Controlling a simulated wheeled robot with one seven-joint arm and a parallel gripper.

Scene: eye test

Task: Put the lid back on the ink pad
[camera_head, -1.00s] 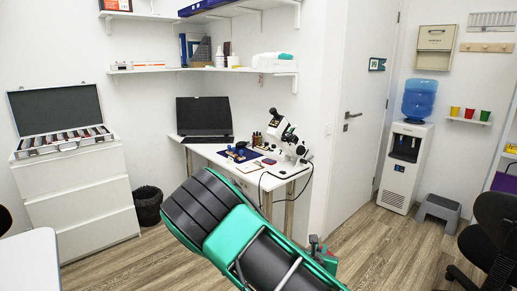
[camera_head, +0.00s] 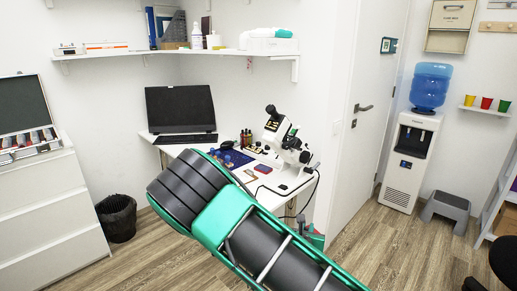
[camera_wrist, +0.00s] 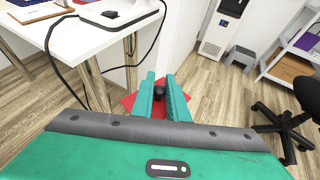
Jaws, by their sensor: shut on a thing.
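My gripper (camera_wrist: 159,84) shows in the wrist view with its two green fingers closed on a black knob. The knob stands on a flat red piece (camera_wrist: 128,102), which looks like the lid. Most of the lid is hidden behind the fingers and the gripper body. It hangs over the floor, in front of and to the right of the white table (camera_wrist: 60,40). In the head view, a small flat red item (camera_head: 262,168) lies on the table beside the microscope. It may be the ink pad, but is too small to tell.
A white microscope (camera_head: 283,140) stands at the table's right side, with a black cable (camera_wrist: 52,50) hanging off the edge. Open floor (camera_head: 370,235) lies to the right.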

